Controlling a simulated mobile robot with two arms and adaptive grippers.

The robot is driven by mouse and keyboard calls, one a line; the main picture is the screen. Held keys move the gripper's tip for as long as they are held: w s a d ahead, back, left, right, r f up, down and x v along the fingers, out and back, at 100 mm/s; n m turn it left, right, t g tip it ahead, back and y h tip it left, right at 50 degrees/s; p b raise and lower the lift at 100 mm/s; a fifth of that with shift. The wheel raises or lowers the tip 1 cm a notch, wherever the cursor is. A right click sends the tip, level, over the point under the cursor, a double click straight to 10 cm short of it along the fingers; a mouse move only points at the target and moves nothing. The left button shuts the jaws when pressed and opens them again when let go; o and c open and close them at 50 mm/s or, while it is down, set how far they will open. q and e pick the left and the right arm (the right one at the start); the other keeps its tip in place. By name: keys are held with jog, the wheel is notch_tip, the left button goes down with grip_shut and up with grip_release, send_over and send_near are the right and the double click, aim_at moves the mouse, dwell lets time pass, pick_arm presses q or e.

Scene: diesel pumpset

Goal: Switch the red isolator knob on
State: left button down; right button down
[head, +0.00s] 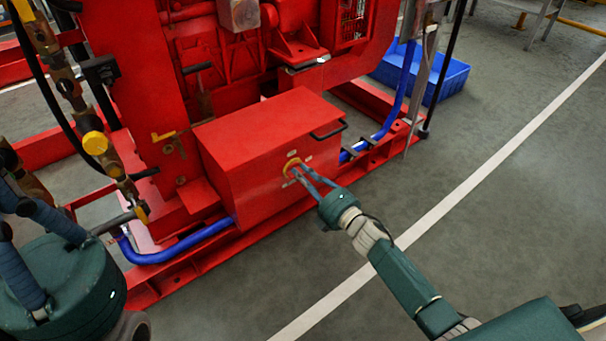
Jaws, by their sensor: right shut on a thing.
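The red isolator knob (291,166) is on the front face of the red box (250,135), with yellow around it. It is small here and partly hidden by the fingers. Its turn position cannot be made out. My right gripper (292,171) reaches in from the lower right, with its fingertips shut on the knob. My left gripper (12,195) is at the left edge, large and close to the camera, away from the box. Its fingertips are partly cut off by the frame edge, so its opening is unclear.
The red pumpset frame (190,270) surrounds the box. A black handle (330,130) is on the box's right. Blue hoses (185,245) run along the base. A blue crate (450,80) stands behind. The grey floor on the right is clear, with a white line (470,185).

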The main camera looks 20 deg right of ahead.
jog(key=shift+f, duration=0.1)
jog(key=c, duration=1.7)
grip_release()
jog(key=shift+o, duration=0.2)
jog(key=v, duration=1.2)
